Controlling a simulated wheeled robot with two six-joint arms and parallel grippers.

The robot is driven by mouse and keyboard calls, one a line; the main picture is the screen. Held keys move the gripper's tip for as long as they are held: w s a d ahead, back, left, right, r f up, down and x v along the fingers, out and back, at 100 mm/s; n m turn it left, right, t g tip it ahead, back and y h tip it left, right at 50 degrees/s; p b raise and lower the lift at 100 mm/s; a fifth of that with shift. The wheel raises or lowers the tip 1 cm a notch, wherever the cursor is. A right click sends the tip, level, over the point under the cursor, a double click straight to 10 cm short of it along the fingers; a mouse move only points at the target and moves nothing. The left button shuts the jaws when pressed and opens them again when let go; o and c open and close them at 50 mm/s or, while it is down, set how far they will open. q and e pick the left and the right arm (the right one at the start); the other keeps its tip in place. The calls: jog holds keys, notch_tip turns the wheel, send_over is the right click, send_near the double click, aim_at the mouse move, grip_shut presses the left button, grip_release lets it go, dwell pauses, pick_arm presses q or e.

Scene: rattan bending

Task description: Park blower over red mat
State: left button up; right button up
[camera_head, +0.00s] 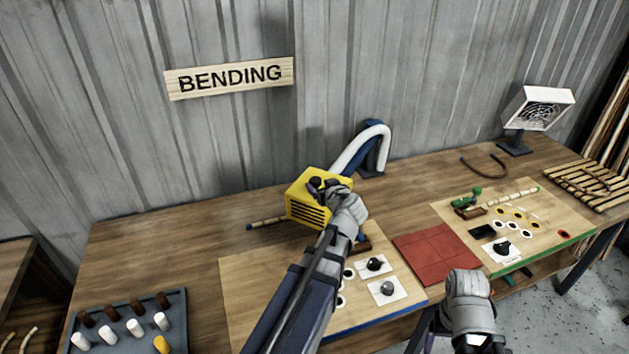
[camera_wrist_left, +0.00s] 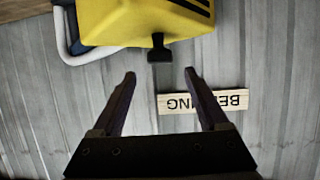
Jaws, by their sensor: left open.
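The yellow blower (camera_head: 305,208) is a box with dark slots, standing on the table left of the red mat. A white hose (camera_head: 358,142) arches from behind it over a blue stand (camera_head: 377,158). My left gripper (camera_head: 322,186) is at the blower's top. In the left wrist view, my left gripper (camera_wrist_left: 160,75) is open, and the blower's black knob (camera_wrist_left: 159,50) lies just beyond the fingertips, in line with the gap. The red mat (camera_head: 436,254) lies flat and bare at the table's front. My right gripper (camera_head: 468,285) is in front of the mat; its fingers are hidden.
White cards with dark knobs (camera_head: 386,290) lie on the left board, left of the mat. The right board (camera_head: 560,212) holds rings and a green clamp. A grey tray (camera_head: 92,344) of pegs is front left. A white fan (camera_head: 537,108) stands back right.

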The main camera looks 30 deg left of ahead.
aim_at(316, 180)
pick_arm(q)
jog(key=b+x, duration=0.2)
jog(key=x, duration=0.5)
jog(key=shift+f, duration=0.1)
grip_shut()
dwell(0.5)
dwell(0.7)
